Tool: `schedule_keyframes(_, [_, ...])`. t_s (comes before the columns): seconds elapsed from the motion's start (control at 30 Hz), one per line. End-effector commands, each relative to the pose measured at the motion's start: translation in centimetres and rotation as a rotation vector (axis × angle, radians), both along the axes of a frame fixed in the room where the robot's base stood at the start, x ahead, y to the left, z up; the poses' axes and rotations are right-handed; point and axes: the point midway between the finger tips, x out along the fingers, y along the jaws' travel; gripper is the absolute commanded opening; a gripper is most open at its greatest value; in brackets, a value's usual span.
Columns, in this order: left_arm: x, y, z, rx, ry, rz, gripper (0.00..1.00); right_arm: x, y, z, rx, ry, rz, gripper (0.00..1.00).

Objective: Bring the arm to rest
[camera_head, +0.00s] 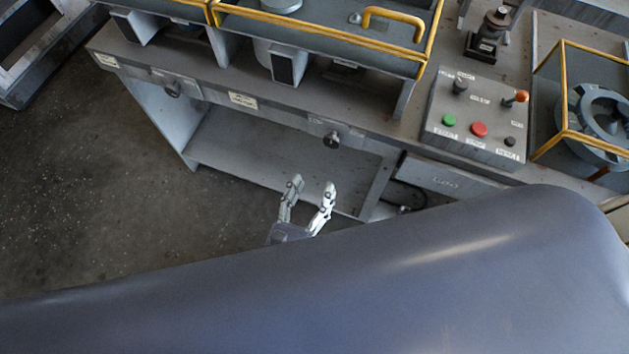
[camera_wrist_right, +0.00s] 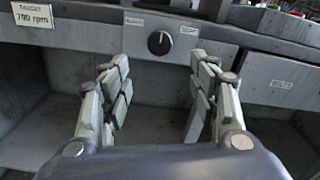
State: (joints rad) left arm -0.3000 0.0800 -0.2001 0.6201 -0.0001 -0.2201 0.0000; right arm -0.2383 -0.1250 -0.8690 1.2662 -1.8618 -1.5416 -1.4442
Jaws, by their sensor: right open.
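My right gripper (camera_head: 307,205) is open and empty in the head view, low in front of the grey workbench (camera_head: 290,112). In the right wrist view my right gripper (camera_wrist_right: 160,98) has its two fingers spread apart with nothing between them. Beyond the fingers is a dark knob (camera_wrist_right: 159,42) on the bench's front rail, apart from the fingers. A large smooth grey-blue part of my own arm fills the bottom of the head view and hides what lies below. My left gripper is not in view.
A control panel (camera_head: 476,118) with green and red buttons and an orange-tipped lever is on the bench. Yellow-edged guards (camera_head: 330,38) stand at the back. A caged round housing (camera_head: 598,115) is at the right. Bare floor (camera_head: 80,190) lies at the left.

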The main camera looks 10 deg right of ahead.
Motion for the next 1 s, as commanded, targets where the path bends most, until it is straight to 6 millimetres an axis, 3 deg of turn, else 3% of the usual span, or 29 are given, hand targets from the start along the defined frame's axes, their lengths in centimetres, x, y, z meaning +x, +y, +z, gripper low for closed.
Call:
schedule_keyframes(0.47, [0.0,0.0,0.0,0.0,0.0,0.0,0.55,0.0,0.0,-0.1,0.001,0.002,0.001,0.55])
schedule_keyframes(0.57, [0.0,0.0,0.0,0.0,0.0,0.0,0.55,0.1,-0.5,-1.4,0.025,0.028,0.002,0.55])
schedule_keyframes(0.67, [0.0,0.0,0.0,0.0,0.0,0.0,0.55,-0.1,-1.7,-5.4,0.107,0.101,-0.001,0.55])
schedule_keyframes(0.77, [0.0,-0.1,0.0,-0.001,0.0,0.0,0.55,-1.3,-3.7,-11.6,0.26,0.212,-0.035,0.55])
schedule_keyframes(0.87, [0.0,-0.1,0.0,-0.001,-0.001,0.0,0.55,-3.8,-6.1,-18.5,0.467,0.317,-0.119,0.55])
schedule_keyframes(1.0, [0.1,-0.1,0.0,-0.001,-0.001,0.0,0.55,-9.4,-9.2,-27.1,0.792,0.412,-0.329,0.55])
